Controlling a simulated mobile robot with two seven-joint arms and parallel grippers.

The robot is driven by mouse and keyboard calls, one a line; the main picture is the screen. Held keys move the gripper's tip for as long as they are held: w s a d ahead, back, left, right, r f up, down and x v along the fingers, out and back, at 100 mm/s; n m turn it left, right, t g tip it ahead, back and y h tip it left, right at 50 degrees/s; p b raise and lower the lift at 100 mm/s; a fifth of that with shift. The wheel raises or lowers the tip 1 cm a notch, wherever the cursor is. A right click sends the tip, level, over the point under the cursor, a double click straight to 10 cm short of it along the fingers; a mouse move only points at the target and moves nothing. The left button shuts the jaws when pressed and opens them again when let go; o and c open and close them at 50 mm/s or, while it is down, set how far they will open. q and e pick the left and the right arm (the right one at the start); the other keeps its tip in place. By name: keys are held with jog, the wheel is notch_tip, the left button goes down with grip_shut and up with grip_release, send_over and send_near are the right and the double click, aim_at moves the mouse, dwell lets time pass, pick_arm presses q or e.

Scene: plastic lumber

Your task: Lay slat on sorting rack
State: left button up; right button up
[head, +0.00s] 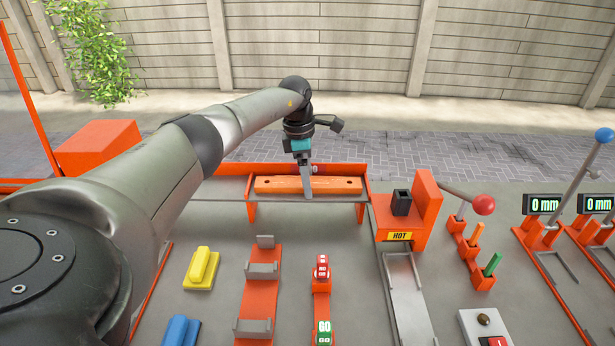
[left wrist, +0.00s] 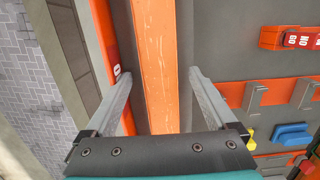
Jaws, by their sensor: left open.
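An orange slat (head: 335,185) with dark holes lies lengthwise in an orange-edged holder (head: 362,186) at the back of the bench. My left gripper (head: 307,192) is open and points down at the slat's middle. In the left wrist view the slat (left wrist: 160,45) runs between the two spread fingers (left wrist: 160,78), with gaps at both sides. Whether the fingertips reach below its top I cannot tell. An orange base with grey upright brackets (head: 260,292), perhaps the sorting rack, stands nearer and holds no slat. My right gripper is out of view.
A yellow block (head: 202,267) and a blue block (head: 181,331) lie left of the bracketed base. A red-and-green marked stand (head: 321,290) is to its right. Farther right are an orange HOT unit (head: 423,215), a red-knobbed lever (head: 484,205) and gauges reading 0 mm (head: 542,204).

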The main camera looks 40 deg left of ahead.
pick_arm(q)
notch_tip(320, 180, up, 15)
jog(key=s+a+p, duration=0.1)
jog(key=p, duration=0.1)
jog(key=shift+a, duration=0.25)
jog(key=shift+s+r, duration=0.1)
jog(key=shift+r, duration=0.05)
dwell(0.3)
